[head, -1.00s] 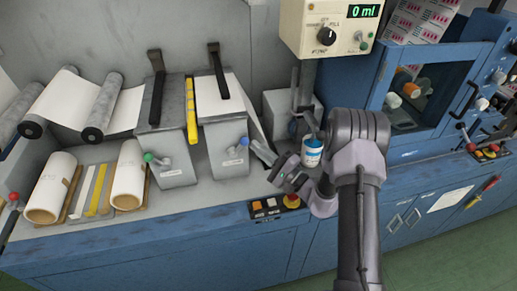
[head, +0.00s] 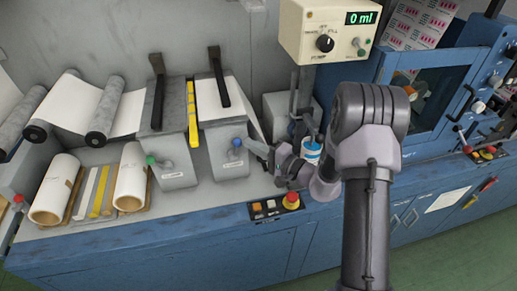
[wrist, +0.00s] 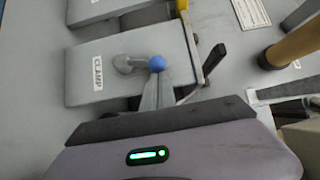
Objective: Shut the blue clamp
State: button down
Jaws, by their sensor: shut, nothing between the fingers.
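The blue clamp's lever ends in a blue knob (head: 236,142) on the front of the right-hand grey box (head: 228,165). In the wrist view the knob (wrist: 157,63) is at the end of a short grey lever (wrist: 128,64), beside the label "CLAMP". My gripper (head: 252,147) is shut and empty, to the right of the knob in the head view. In the wrist view its fingertips (wrist: 157,82) are right at the knob; I cannot tell whether they touch it. A black bar (head: 219,77) lies over the top of this box.
A similar box with a green knob (head: 151,160) stands to the left, past a yellow strip (head: 192,112). A blue and white can (head: 311,150) stands close behind my wrist. Push buttons with a red stop (head: 291,200) sit at the front edge.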

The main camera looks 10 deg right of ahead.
aim_at(237, 141)
jog(key=a+r+n+g+h, duration=0.1)
jog(key=a+n+h+b, duration=0.1)
jog(key=a+n, duration=0.1)
jog(key=shift+r+g+h+b, duration=0.3)
jog(key=shift+r+g, duration=0.1)
jog(key=a+n+h+b, duration=0.1)
jog(key=a+b, duration=0.1)
jog(key=b, duration=0.1)
jog(key=shift+r+n+g, duration=0.1)
jog(key=shift+n+g, duration=0.3)
jog(key=a+n+h+b, duration=0.2)
jog(key=a+h+b, duration=0.1)
jog(key=b, duration=0.2)
jog(key=shift+g+b, duration=0.4)
jog(key=shift+r, duration=0.1)
jog(key=shift+h, duration=0.3)
jog(key=w+d+r+p+v, duration=0.1)
jog(key=p+v, duration=0.3)
jog(key=v, duration=0.9)
jog(key=shift+w+d+r, duration=0.25)
jog(key=shift+w+d, duration=0.1)
jog(key=shift+w, duration=0.05)
